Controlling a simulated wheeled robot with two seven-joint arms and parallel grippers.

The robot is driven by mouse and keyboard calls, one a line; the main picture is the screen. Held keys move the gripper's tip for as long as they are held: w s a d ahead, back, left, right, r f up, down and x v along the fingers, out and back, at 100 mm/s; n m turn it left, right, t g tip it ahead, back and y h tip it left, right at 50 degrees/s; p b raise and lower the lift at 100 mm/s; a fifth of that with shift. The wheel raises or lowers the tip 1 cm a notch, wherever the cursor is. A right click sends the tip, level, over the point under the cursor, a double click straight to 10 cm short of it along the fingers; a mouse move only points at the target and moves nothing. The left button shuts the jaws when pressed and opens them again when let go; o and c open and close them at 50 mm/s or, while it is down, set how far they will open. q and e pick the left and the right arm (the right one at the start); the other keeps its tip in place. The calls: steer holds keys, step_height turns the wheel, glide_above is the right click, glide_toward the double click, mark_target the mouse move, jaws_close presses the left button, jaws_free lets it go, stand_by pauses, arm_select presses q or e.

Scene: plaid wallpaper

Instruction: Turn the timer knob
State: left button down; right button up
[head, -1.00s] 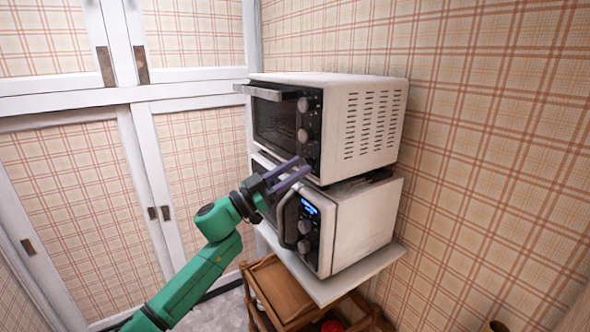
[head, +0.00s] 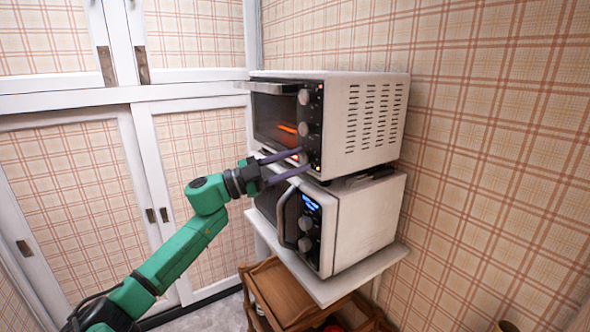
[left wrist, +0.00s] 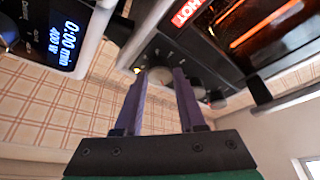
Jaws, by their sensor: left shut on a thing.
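The white toaster oven (head: 372,122) stands on top of a microwave (head: 368,222). Its black front panel carries three round knobs in a column: the top knob (head: 304,97), the middle knob (head: 303,129) and the bottom timer knob (head: 304,158). My left gripper (head: 307,158) reaches in from the left, its two purple fingers shut on the timer knob, one on each side. In the left wrist view the grey timer knob (left wrist: 159,75) sits between the fingertips. Small lights show on the panel, and orange heating elements (head: 288,128) glow inside. My right gripper is not in view.
The microwave's handle (head: 284,218) sticks out below my fingers. The oven's handle (head: 264,92) juts out above them. A plaid wall lies right; cabinet doors (head: 80,190) stand left.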

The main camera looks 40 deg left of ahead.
arm_select(q)
steer(key=m+g+b, duration=0.1)
steer(key=m, duration=0.2)
steer(key=shift+a+m, duration=0.1)
steer(key=shift+m, duration=0.2)
steer(key=m+g+b, duration=0.1)
steer(key=m, duration=0.1)
steer(key=shift+r+m+g, duration=0.15)
steer(key=shift+m+g, duration=0.15)
steer(key=shift+m, duration=0.1)
steer(key=shift+r+m+g, duration=0.15)
steer(key=shift+m+g, duration=0.15)
steer(key=shift+m, duration=0.9)
steer(key=shift+m+g+y, duration=0.4)
steer(key=shift+m+y, duration=0.1)
steer(key=shift+m, duration=0.6)
steer(key=c, duration=0.5)
jaws_free()
